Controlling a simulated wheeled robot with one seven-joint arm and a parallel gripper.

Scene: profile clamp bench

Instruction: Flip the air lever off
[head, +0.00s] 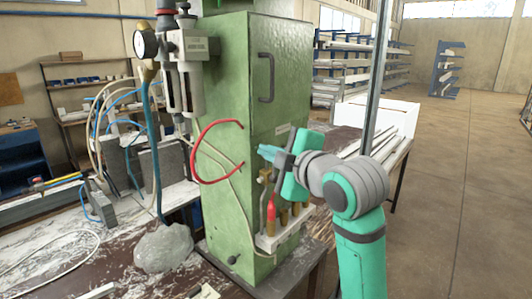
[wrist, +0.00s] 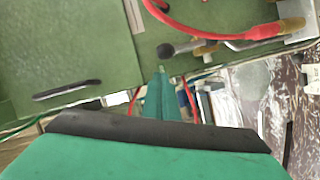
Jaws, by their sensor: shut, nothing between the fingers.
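A metal lever with a round dark knob (wrist: 166,50) shows in the wrist view, beside the face of the green cabinet (head: 222,100). It looks like the air lever; in the head view I cannot pick it out clearly behind my gripper. My gripper (head: 266,153) is shut and empty in front of the cabinet's right face, above the row of brass fittings. In the wrist view the closed teal fingertips (wrist: 161,76) end just below the knob, close to it. I cannot tell whether they touch.
A red-sleeved fitting (head: 271,212) stands with several brass fittings on a pale ledge. A red hose (head: 196,160) loops out beside the cabinet. A cabinet handle (head: 266,78) is above my gripper. A grey rock-like lump (head: 163,248) lies at left. Open floor (head: 450,200) is at right.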

